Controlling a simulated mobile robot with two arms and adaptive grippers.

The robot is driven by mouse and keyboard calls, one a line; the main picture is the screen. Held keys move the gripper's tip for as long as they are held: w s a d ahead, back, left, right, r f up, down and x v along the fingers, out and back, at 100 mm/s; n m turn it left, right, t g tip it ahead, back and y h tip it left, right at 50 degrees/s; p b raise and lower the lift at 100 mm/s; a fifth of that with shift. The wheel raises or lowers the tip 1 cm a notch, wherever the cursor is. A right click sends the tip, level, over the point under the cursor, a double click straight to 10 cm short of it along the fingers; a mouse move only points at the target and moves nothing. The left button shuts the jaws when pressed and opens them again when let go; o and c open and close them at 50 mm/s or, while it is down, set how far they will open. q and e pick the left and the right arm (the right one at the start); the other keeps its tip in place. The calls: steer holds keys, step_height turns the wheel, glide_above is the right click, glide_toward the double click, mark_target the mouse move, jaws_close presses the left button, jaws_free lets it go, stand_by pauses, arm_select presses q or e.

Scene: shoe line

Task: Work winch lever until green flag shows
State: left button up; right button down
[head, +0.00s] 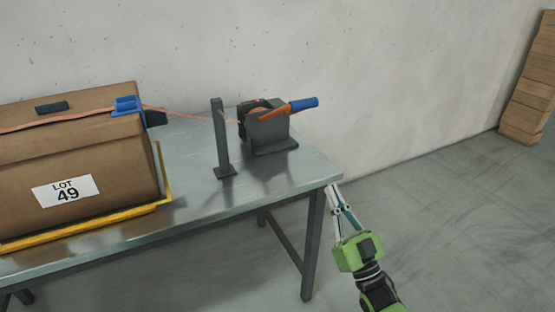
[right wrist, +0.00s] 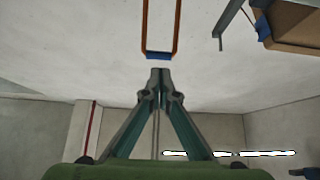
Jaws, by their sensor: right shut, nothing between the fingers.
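The dark grey winch (head: 268,132) stands near the right end of the table. Its lever (head: 303,104) has orange arms and a blue grip, and points right and slightly up. In the right wrist view the orange lever arms and blue grip (right wrist: 159,56) lie just beyond my fingertips, apart from them in the picture. My right gripper (head: 334,189) is shut and empty, below and right of the lever by the table corner; its closed fingers (right wrist: 160,74) also show in the wrist view. A small red patch shows on the winch's far side. I see no green flag. My left gripper is out of view.
An orange strap (head: 185,114) runs from the winch past a grey post (head: 221,140) to a blue buckle (head: 127,105) on a brown carton (head: 85,160). The metal table (head: 190,212) ends right of the winch. Stacked cartons (head: 530,85) stand far right; floor between is clear.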

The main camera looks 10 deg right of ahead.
mark_target(305, 102)
steer(key=shift+r, duration=0.1)
stand_by(0.3)
